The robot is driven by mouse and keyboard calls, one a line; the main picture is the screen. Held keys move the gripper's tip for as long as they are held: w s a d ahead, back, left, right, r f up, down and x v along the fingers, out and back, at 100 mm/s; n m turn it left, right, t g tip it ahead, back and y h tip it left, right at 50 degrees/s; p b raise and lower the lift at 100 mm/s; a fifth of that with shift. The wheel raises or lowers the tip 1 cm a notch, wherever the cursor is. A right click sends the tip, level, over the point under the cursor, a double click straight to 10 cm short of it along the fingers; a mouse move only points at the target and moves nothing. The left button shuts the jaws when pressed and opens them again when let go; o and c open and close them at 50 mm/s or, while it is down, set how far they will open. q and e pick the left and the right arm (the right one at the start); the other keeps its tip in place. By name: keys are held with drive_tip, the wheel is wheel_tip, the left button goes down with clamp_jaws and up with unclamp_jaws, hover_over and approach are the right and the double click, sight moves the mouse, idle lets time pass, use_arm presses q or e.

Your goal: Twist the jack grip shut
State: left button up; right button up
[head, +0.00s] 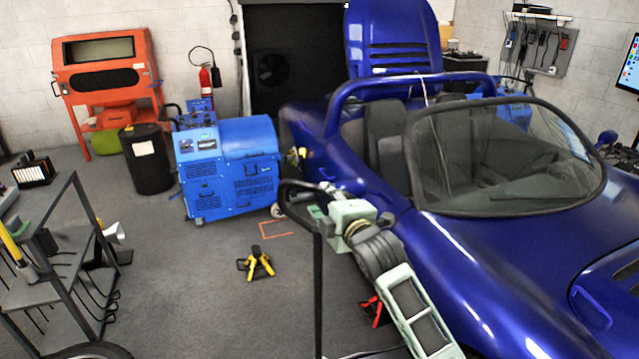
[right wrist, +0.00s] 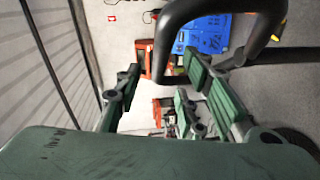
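The jack grip appears to be the black bent bar (head: 318,265), an upright tube with a curved top beside the blue car's flank. Its black loop (right wrist: 270,25) fills the upper right of the right wrist view. My right gripper (head: 316,203) is at the bar's top in the head view. In the right wrist view its green fingers (right wrist: 160,72) are spread apart, with the end of the black loop showing between or just beyond their tips. I cannot tell whether they touch it. The jack's body is mostly hidden. My left gripper is not in view.
The blue car (head: 480,250) takes up the right side. A blue machine (head: 230,165) stands behind. A yellow stand (head: 257,263) and a red one (head: 374,311) are on the floor. A dark cart (head: 60,255) is at left.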

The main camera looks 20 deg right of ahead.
sight(319, 192)
drive_tip(key=w, duration=0.1)
drive_tip(key=w+p, duration=0.1)
drive_tip(key=w, duration=0.3)
drive_tip(key=shift+w+a+f, duration=0.2)
drive_tip(key=shift+w+f, duration=0.05)
drive_tip(key=shift+f, duration=0.15)
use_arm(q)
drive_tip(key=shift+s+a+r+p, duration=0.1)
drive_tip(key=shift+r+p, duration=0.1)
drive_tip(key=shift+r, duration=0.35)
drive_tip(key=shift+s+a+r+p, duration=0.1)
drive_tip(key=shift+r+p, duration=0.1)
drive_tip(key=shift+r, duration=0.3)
use_arm(e)
drive_tip(key=shift+w+a+f, duration=0.1)
drive_tip(key=shift+w, duration=0.55)
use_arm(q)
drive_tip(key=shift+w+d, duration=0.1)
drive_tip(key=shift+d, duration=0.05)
use_arm(e)
drive_tip(key=shift+c, duration=0.4)
clamp_jaws()
